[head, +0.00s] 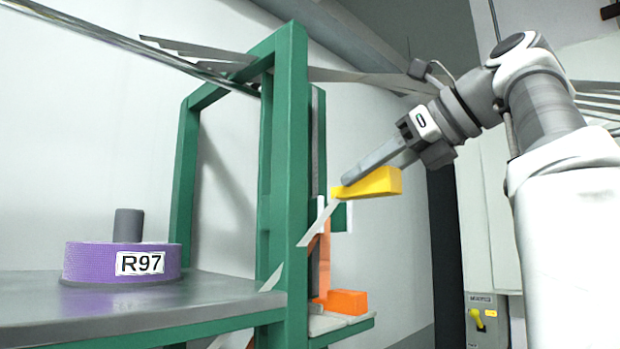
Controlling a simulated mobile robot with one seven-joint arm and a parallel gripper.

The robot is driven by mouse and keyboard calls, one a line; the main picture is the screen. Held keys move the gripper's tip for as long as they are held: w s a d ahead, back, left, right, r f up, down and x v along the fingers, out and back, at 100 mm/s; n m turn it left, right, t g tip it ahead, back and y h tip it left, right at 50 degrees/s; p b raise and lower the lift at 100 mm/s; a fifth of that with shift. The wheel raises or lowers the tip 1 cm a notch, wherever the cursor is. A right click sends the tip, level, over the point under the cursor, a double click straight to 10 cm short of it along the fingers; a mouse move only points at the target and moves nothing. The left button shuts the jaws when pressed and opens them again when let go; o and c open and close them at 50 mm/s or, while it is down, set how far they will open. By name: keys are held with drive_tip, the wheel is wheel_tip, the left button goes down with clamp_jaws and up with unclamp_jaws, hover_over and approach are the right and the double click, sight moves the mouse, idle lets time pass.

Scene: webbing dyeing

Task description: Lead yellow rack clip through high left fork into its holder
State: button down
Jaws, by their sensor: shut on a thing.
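The yellow rack clip (373,184) is in the jaws of my gripper (362,175), high up and right of the green frame. Its narrow end points left. A pale webbing strip (318,224) runs from this end down and left, across the green post. Small white pieces (321,208) stand beside the strip near the post; I cannot tell whether they are the high left fork, or whether the strip lies in it. I cannot make out the clip's holder for certain.
The green frame (288,150) stands between the clip and the grey table (120,305). A purple roll marked R97 (85,262) sits on this table. An orange block (346,302) lies on a low ledge below the clip. More pale strips (350,76) cross behind my arm.

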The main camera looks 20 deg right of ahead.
drive_tip(key=shift+w+a+r+p, duration=1.35)
drive_tip(key=shift+w+a, duration=0.95)
drive_tip(key=shift+w, duration=3.15)
drive_tip(key=shift+s+a+f+b, duration=0.1)
drive_tip(key=shift+f+b, duration=2.15)
drive_tip(key=shift+f, duration=3)
drive_tip(key=shift+s+f+b, duration=0.1)
drive_tip(key=shift+f+b, duration=2.15)
drive_tip(key=shift+f, duration=2.95)
drive_tip(key=shift+c, duration=1.7)
unclamp_jaws()
drive_tip(key=shift+w, duration=0.1)
